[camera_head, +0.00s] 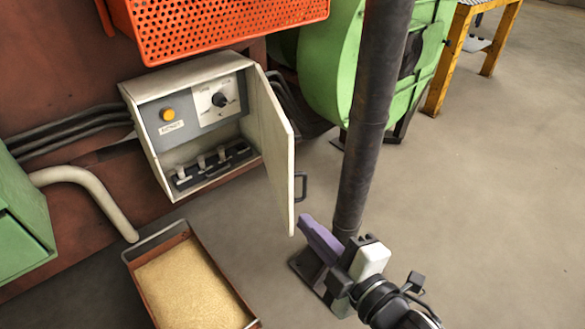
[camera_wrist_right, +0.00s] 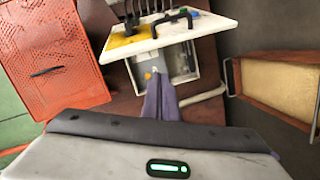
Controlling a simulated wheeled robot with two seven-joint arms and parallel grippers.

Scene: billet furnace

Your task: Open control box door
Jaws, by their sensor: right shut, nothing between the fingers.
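The control box (camera_head: 150,135) is an off-white wall cabinet with its door (camera_head: 275,150) swung well open on the right side. Inside are an orange button (camera_head: 167,114), a dark dial (camera_head: 220,99) and a row of levers (camera_head: 215,160). The door's dark handle (camera_head: 301,186) is on its outer face. In the right wrist view the door (camera_wrist_right: 200,30) shows a yellow patch and the black handle (camera_wrist_right: 172,20). My right gripper (camera_head: 306,222), with purple fingers, is shut and empty, just right of the door's lower corner; its fingers also show in the wrist view (camera_wrist_right: 160,92). My left gripper is not in view.
A dark vertical post (camera_head: 368,120) stands right beside my right gripper. An orange perforated guard (camera_head: 230,25) hangs above the box. A tray of yellowish grains (camera_head: 143,249) sits below it. A green machine (camera_head: 330,60) is behind; the floor at right is open.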

